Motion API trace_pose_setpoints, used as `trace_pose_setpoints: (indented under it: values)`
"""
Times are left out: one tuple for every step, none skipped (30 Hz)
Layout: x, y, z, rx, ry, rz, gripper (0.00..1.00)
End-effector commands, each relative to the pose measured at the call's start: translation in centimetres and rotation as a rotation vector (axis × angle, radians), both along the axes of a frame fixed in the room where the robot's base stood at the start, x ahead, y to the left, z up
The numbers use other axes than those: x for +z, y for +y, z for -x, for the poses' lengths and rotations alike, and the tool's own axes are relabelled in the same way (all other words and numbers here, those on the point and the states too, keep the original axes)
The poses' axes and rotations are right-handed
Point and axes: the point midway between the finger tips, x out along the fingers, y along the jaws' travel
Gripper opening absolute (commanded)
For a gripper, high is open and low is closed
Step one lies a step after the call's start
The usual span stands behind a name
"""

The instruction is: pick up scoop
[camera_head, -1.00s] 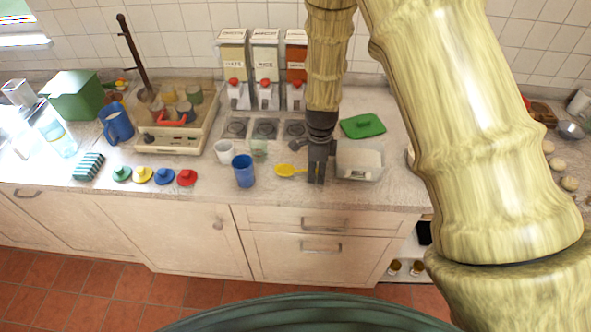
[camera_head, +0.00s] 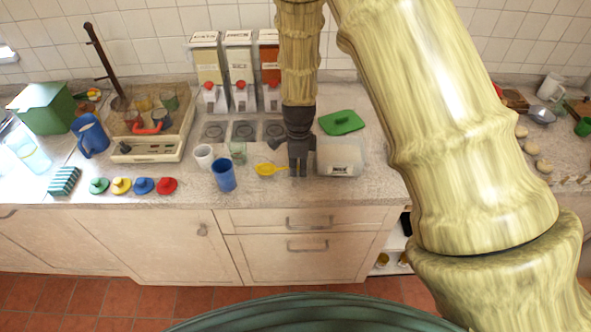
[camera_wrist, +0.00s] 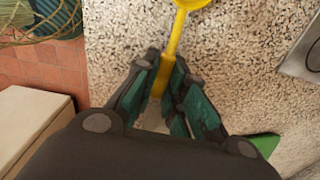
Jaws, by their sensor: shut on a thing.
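The yellow scoop (camera_head: 267,169) lies near the front of the speckled counter, its bowl pointing left. In the wrist view its handle (camera_wrist: 173,40) runs down between the fingers of my gripper (camera_wrist: 163,80). The fingers are shut on the handle, with the bowl cut off at the top edge. In the head view my gripper (camera_head: 298,172) points down at the counter, just right of the scoop's bowl. The fingers hide the handle's end. I cannot tell whether the scoop is lifted off the counter.
A clear container (camera_head: 340,158) stands just right of my gripper, with a green lid (camera_head: 341,123) behind it. A blue cup (camera_head: 223,175) and a white cup (camera_head: 204,156) stand to the left. Three dispensers (camera_head: 240,75) stand against the wall. The counter's front edge is close.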

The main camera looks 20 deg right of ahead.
Motion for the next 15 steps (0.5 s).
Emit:
trace_pose_setpoints:
  values:
    - [0.3, 0.0, -0.1, 0.000, -0.002, 0.001, 0.00]
    - [0.5, 0.0, -0.1, 0.000, -0.003, 0.001, 0.00]
    - [0.9, 0.0, -0.1, 0.000, -0.003, 0.001, 0.00]
    - [1.2, 0.0, -0.1, 0.000, -0.004, 0.000, 0.00]
    - [1.6, 0.0, -0.2, 0.000, -0.004, 0.000, 0.00]
    - [2.0, 0.1, -0.1, 0.000, -0.003, 0.000, 0.00]
    - [2.3, 0.1, -0.1, 0.000, -0.004, 0.000, 0.00]
    - [2.4, 0.2, 0.4, 0.000, -0.002, 0.000, 0.00]
    - [2.3, 0.6, 1.3, 0.000, 0.000, 0.000, 0.00]
    - [2.4, 0.7, 1.9, 0.000, 0.000, 0.000, 0.00]
    - [2.5, 0.9, 2.5, 0.000, 0.000, 0.000, 0.00]
    - [2.5, 1.3, 3.3, 0.000, 0.001, 0.000, 0.00]
    - [2.6, 1.5, 3.8, 0.000, -0.001, -0.001, 0.00]
    - [2.6, 1.7, 4.4, 0.001, -0.001, 0.000, 0.00]
    - [2.7, 2.0, 5.3, 0.001, -0.001, 0.001, 0.00]
